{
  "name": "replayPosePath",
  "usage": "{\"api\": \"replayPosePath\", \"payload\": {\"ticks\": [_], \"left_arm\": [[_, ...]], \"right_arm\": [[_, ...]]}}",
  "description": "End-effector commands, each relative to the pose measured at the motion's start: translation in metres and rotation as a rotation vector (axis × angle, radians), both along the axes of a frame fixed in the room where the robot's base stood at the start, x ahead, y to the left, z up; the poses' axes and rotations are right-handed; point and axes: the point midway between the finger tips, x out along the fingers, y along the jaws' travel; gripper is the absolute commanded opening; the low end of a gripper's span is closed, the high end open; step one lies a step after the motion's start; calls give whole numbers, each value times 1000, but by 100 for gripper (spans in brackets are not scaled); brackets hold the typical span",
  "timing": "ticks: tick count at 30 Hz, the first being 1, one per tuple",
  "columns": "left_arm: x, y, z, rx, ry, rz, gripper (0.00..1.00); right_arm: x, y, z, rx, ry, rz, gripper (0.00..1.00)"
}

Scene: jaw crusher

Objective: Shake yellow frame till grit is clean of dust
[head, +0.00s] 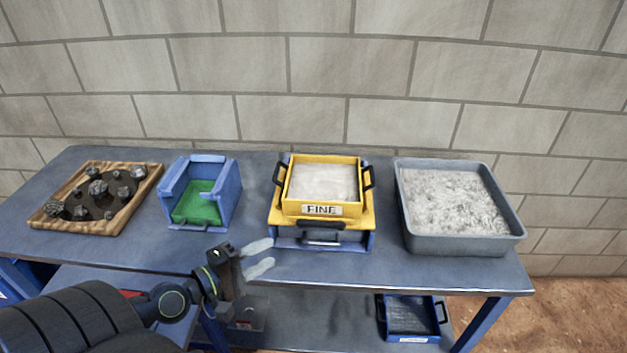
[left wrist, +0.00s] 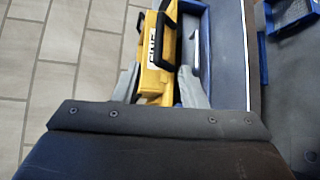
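The yellow frame (head: 292,206), labelled FINE, stands on a yellow-topped blue base (head: 366,242) at the middle of the table. It has a black handle on each side. Pale, dusty-looking grit (head: 323,182) fills it. My left gripper (head: 272,255) is open and empty, in front of and left of the base, apart from the frame. In the left wrist view the frame (left wrist: 162,58) and a black handle lie beyond the open fingertips (left wrist: 158,85). My right gripper is not in view.
A wooden tray (head: 135,212) with dark rocks stands at the left on the table (head: 110,250). Next to it is a blue box (head: 231,192) with a green floor. A grey tub (head: 460,245) of pale grit stands right. A blue handled tray (head: 410,318) sits on the lower shelf.

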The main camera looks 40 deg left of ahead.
Motion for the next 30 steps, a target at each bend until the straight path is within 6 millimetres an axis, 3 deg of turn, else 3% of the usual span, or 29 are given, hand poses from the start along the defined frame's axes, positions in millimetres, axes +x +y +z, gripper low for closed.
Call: {"api": "replayPosePath", "payload": {"ticks": [14,20,30], "left_arm": [[7,1,1,-1,-3,4,38],[29,-5,1,-4,-5,2,38],[86,-20,-8,-3,-4,1,38]], "right_arm": [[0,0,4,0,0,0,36],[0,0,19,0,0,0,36],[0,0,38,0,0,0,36]]}}
